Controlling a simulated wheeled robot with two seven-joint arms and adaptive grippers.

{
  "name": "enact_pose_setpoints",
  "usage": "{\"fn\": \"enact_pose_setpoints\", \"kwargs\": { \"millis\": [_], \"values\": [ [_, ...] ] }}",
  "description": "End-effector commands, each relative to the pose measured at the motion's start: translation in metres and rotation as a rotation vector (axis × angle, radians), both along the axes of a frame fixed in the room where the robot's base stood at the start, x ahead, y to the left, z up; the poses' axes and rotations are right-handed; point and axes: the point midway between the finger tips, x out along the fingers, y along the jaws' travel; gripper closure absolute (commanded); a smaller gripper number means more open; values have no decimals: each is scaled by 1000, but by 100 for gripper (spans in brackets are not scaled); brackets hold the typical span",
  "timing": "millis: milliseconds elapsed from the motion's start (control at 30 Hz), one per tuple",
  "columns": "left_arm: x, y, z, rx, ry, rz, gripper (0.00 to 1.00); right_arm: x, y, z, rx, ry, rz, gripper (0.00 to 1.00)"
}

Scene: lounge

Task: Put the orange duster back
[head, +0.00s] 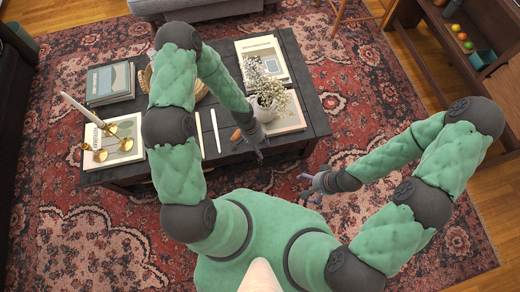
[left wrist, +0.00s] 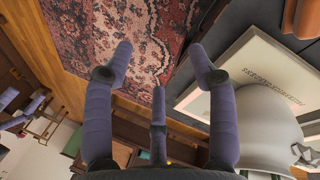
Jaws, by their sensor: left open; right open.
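A small orange-brown block (head: 236,135), which may be the orange duster, lies on the dark coffee table (head: 228,158) near its front edge. It also shows in the left wrist view (left wrist: 302,18), cut off at the top right corner. My left gripper (head: 262,151) is open and empty, just right of the block and apart from it, over the table's front edge. In the left wrist view its fingers (left wrist: 158,60) are spread with nothing between them. My right gripper (head: 310,187) is open and empty over the rug, in front of the table.
Candlesticks (head: 100,152), books (head: 110,84) and two white sticks (head: 214,131) are on the table. A wooden shelf (head: 480,58) with small coloured balls stands at the right.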

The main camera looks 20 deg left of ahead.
Motion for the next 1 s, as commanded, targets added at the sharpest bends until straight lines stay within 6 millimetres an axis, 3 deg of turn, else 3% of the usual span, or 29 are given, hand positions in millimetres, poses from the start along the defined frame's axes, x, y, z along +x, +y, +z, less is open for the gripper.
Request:
{"fn": "enact_pose_setpoints", "kwargs": {
  "millis": [33,133,300,400,1000],
  "values": [
    [-17,-15,3,-31,8,48,42,0,0,0,0,0,0,0],
    [-45,-35,11,-65,11,158,42,0,0,0,0,0,0,0],
    [-81,-45,21,-56,13,301,42,0,0,0,0,0,0,0],
    [-93,-45,25,-41,11,348,42,0,0,0,0,0,0,0],
    [-100,-44,27,-30,10,370,42,0,0,0,0,0,0,0]
  ]
}}
